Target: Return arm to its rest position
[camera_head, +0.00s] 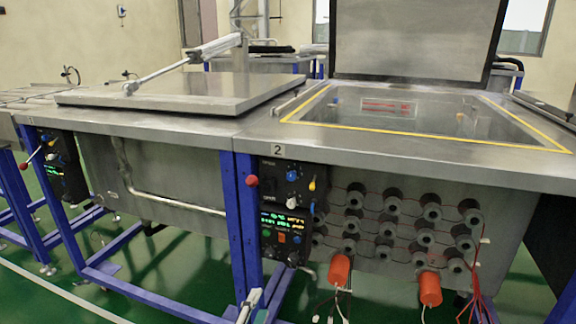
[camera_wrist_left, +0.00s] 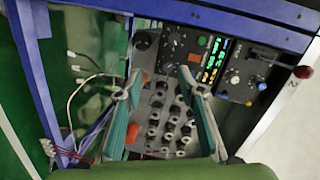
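My left gripper (camera_wrist_left: 160,77) shows in the left wrist view with its two teal fingers spread apart and nothing between them. In the head view only the tips of the left gripper (camera_head: 254,302) show, at the bottom edge, low in front of the blue frame leg below the control panel marked 2. The rest of the left arm is out of the picture. My right gripper is in neither view.
The right tank's lid (camera_head: 415,38) stands raised; the left lid (camera_head: 185,92) lies shut. A control panel (camera_head: 288,210) with a red knob (camera_head: 252,181) sits on the front. Orange plugs (camera_head: 339,270) and loose wires hang below the tank. Blue frame legs (camera_head: 237,225) stand nearby.

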